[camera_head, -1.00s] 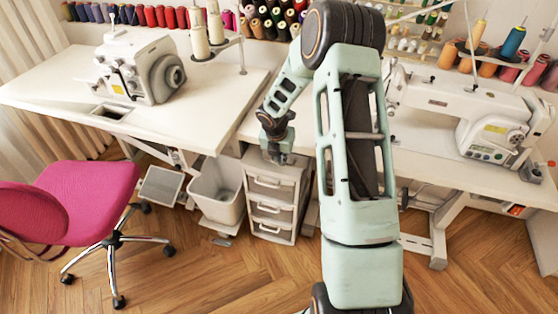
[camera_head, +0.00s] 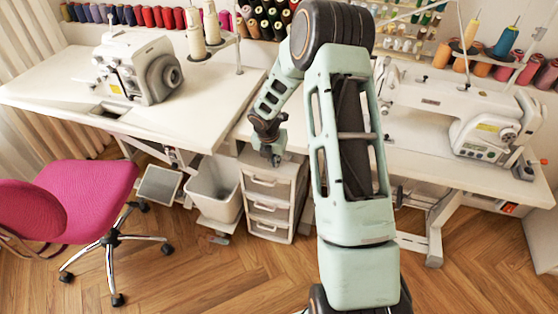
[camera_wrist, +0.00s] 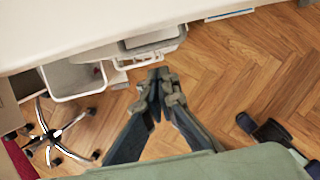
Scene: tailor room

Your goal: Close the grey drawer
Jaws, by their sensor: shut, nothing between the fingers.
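The drawer unit (camera_head: 292,196) is pale grey-white with three stacked drawers and stands under the table edge. Its top drawer (camera_head: 265,184) seems to stick out a little; the two lower ones look flush. In the wrist view the top drawer (camera_wrist: 152,38) shows past the table edge, with its handle (camera_wrist: 137,62) below. My gripper (camera_head: 276,160) is at the top of the unit, above and near the top drawer's front. In the wrist view my gripper (camera_wrist: 160,78) has its fingertips together, empty, in front of the drawer. Contact with it cannot be told.
A white bin (camera_head: 214,190) stands left of the unit. A pink chair (camera_head: 85,200) is further left. White tables (camera_head: 190,120) with sewing machines (camera_head: 140,70) lie above and around the unit. The wooden floor (camera_head: 200,275) in front is clear.

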